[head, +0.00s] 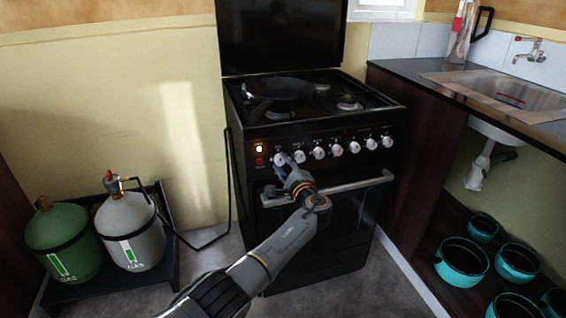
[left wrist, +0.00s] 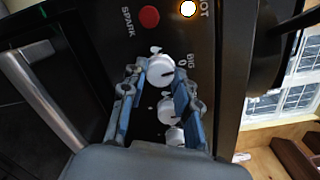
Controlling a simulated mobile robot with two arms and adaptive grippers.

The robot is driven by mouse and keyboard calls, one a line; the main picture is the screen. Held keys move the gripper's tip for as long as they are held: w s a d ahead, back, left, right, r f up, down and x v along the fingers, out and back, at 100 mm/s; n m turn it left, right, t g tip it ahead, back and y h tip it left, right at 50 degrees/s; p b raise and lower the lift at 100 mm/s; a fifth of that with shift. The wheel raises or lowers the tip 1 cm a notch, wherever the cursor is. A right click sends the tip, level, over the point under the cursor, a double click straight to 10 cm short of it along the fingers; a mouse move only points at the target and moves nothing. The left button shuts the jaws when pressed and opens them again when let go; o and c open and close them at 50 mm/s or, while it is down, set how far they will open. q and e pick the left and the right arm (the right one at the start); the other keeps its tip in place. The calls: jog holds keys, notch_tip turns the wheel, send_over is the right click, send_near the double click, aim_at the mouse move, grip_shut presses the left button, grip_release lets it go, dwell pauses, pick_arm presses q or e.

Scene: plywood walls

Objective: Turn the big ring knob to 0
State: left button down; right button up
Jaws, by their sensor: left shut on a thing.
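The big ring knob (left wrist: 160,69) is a white round knob beside the "BIG" and "0" lettering in the left wrist view. It has a dark mark on its face, but I cannot read its setting surely. In the head view it is the leftmost of the white knobs on the black stove (head: 330,215), partly covered by my gripper. My left gripper (head: 284,162) is at this knob. In the left wrist view the blue-grey fingers of the gripper (left wrist: 158,80) lie on either side of the knob, shut on it. My right gripper is not in view.
More white knobs (head: 337,150) run to the right along the panel. A lit lamp (head: 259,149) and red spark button (head: 259,161) sit at left. The oven handle (head: 345,186) sticks out below. A black pan (head: 280,92) stands on the hob. Gas bottles (head: 128,235) stand left.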

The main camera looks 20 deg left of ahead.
pick_arm(q)
jog(key=shift+r+m, duration=0.1)
jog(key=shift+m, duration=0.5)
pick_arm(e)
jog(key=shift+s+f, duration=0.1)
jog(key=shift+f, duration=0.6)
pick_arm(q)
jog(key=c, duration=1)
grip_release()
jog(key=shift+d, duration=0.1)
jog(key=v, duration=1.2)
jog(key=shift+f, duration=0.25)
